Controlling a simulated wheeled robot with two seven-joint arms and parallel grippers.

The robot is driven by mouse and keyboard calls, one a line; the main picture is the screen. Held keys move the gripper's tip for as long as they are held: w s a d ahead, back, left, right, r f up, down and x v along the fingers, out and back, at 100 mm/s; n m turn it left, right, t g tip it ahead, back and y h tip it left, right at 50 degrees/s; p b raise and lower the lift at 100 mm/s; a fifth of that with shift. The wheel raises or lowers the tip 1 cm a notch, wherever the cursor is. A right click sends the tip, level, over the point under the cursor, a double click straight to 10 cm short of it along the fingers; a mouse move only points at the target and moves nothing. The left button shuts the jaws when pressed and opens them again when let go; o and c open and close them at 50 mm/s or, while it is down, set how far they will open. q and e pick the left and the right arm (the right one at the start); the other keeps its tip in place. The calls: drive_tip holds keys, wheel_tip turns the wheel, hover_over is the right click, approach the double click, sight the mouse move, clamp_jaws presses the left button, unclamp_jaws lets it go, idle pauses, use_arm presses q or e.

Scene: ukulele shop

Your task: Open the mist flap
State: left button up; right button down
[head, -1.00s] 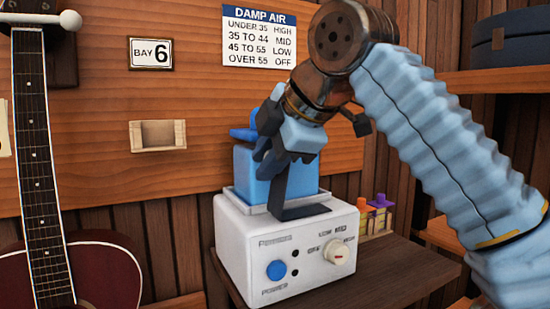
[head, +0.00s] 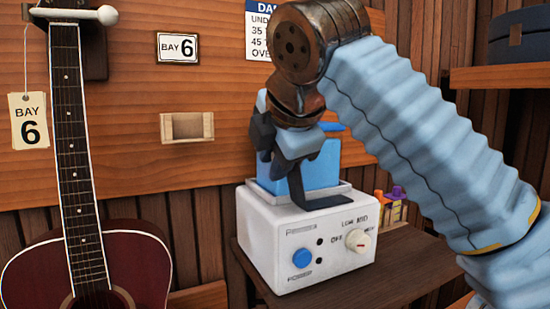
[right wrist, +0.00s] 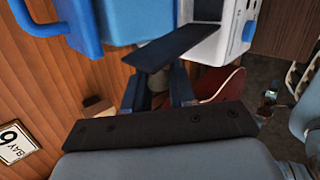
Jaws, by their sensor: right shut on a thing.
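The humidifier is a white box (head: 270,250) with a blue tank (head: 318,168) on top, seen in the head view. A dark L-shaped flap (head: 325,203) is in front of the tank, its flat part above the box's top front edge. My right gripper (head: 290,165) is at the flap's upright part, shut on it. In the right wrist view the dark flap plate (right wrist: 178,45) extends beyond the blue fingers (right wrist: 155,90), close to the tank and white box. The fingers partly hide the grip. My left gripper is not in view.
The white box has a blue power button (head: 302,258) and a white dial (head: 357,240). A red guitar (head: 135,265) hangs at the left. Small coloured bottles (head: 396,203) stand behind the box at the right. An empty wooden holder (head: 187,127) is on the wall.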

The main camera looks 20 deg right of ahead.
drive_tip(key=shift+a, duration=0.1)
drive_tip(key=c, duration=1)
unclamp_jaws()
drive_tip(key=v, duration=0.7)
drive_tip(key=shift+s+r, duration=0.15)
drive_tip(key=shift+s, duration=0.05)
